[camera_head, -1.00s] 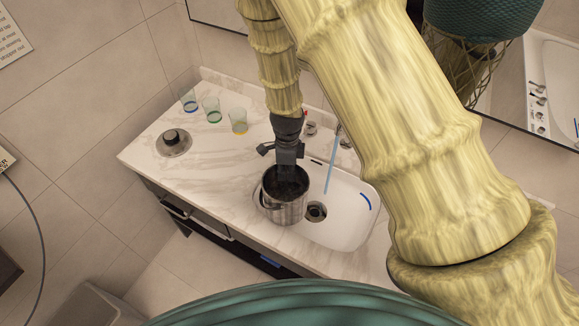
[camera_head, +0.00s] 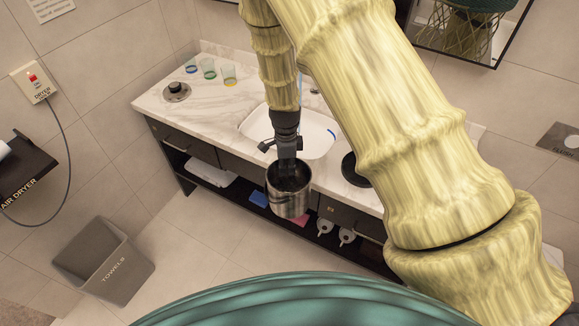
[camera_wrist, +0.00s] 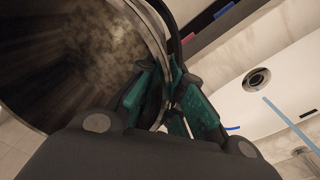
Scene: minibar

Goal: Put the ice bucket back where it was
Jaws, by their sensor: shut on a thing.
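The ice bucket (camera_head: 288,199) is a shiny steel pail, held upright or nearly so in front of the counter's front edge in the head view. My gripper (camera_head: 287,166) reaches down from above and is shut on the bucket's rim. In the wrist view, the teal fingers of my gripper (camera_wrist: 165,105) pinch the rim, and the bucket's dark inside (camera_wrist: 70,60) fills the upper left. The bucket's far outer side is hidden.
The marble counter (camera_head: 215,100) has a sink (camera_head: 318,137), several glasses (camera_head: 208,68) and a black-knobbed lid (camera_head: 176,91). A round black item (camera_head: 354,170) sits right of the sink. A shelf (camera_head: 235,188) lies below. A towel bin (camera_head: 105,262) stands on the floor at left.

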